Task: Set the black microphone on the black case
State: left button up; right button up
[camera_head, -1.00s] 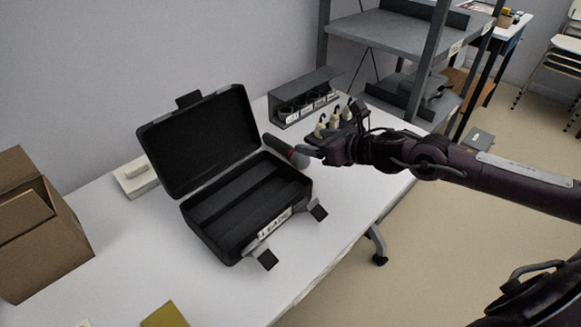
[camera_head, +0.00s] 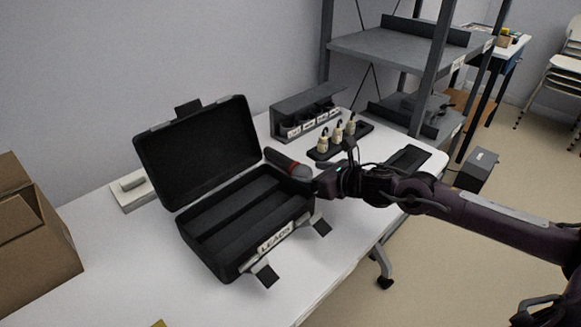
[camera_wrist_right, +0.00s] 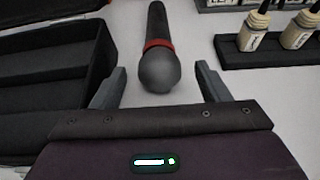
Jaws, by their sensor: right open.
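The black microphone (camera_head: 277,157) lies on the white table just right of the open case, with a red band and a grey ball head. It also shows in the right wrist view (camera_wrist_right: 157,27), its head toward my gripper. My right gripper (camera_head: 318,183) is low at the ball-head end. In the right wrist view its open fingers (camera_wrist_right: 160,72) stand either side of the head, with gaps on both sides. The black case (camera_head: 226,270) stands open with its lid up, long empty-looking compartments inside and a "LEADS" label in front. My left gripper is out of view.
A black strip with several small bottles (camera_head: 313,156) stands behind my right gripper, near a grey rack (camera_head: 290,101). A dark flat pad (camera_head: 408,158) lies to the right. A white block (camera_head: 133,194) and a cardboard box (camera_head: 40,250) are left.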

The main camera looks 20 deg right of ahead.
aim_at(297, 169)
jog(key=shift+x, duration=2.85)
jog(key=c, duration=1.2)
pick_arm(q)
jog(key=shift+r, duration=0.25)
pick_arm(e)
jog(key=shift+r, duration=0.15)
